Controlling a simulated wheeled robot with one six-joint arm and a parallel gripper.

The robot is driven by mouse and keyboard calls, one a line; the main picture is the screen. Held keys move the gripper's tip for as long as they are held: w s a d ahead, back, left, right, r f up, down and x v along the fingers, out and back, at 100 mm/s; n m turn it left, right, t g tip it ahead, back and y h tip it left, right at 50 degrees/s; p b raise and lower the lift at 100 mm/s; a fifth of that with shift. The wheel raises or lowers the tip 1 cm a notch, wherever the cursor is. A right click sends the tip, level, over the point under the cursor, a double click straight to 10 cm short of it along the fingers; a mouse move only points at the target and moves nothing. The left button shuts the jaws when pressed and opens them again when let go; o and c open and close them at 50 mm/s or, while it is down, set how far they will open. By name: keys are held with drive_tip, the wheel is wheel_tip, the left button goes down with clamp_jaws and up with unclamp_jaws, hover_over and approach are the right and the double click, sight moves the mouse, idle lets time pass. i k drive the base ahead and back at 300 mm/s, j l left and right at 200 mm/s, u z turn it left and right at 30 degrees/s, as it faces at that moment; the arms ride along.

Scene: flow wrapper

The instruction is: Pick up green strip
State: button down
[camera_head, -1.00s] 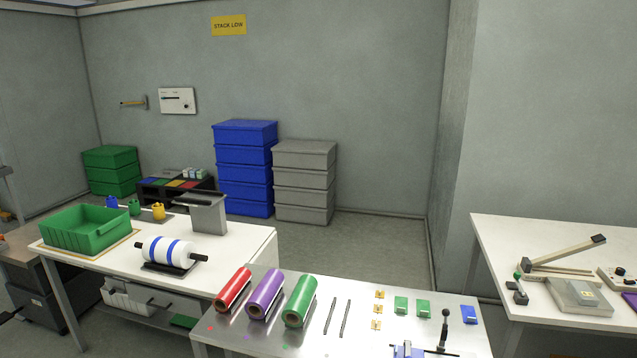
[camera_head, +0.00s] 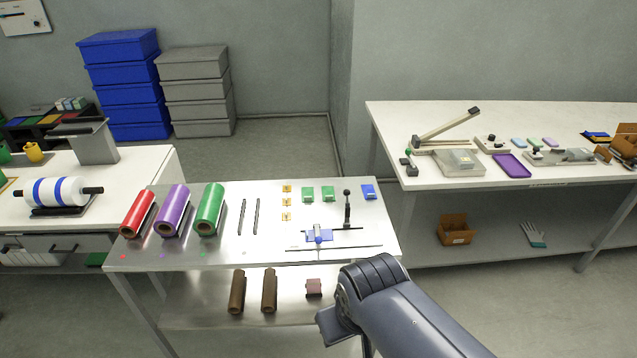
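Two small flat green pieces lie side by side on the steel table (camera_head: 270,222), the left green piece (camera_head: 308,194) and the right green piece (camera_head: 328,194). I cannot tell whether either is the green strip. A green roll (camera_head: 211,208) lies at the left of the same table, beside a purple roll (camera_head: 173,210) and a red roll (camera_head: 138,213). My arm comes in from the lower right, in front of the table's near right corner. My gripper's fingers do not show.
A blue clamp-like fixture (camera_head: 319,235) with rods and an upright black lever (camera_head: 347,209) stand on the table's right part. Two dark rods (camera_head: 249,216) lie mid-table. Brown rolls (camera_head: 237,291) rest on the lower shelf. A white bench (camera_head: 420,185) stands at right.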

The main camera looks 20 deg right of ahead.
sight(328, 192)
drive_tip(key=i+l, duration=0.1)
drive_tip(key=i, duration=0.35)
drive_tip(key=i+l+u, duration=0.1)
drive_tip(key=i, duration=0.35)
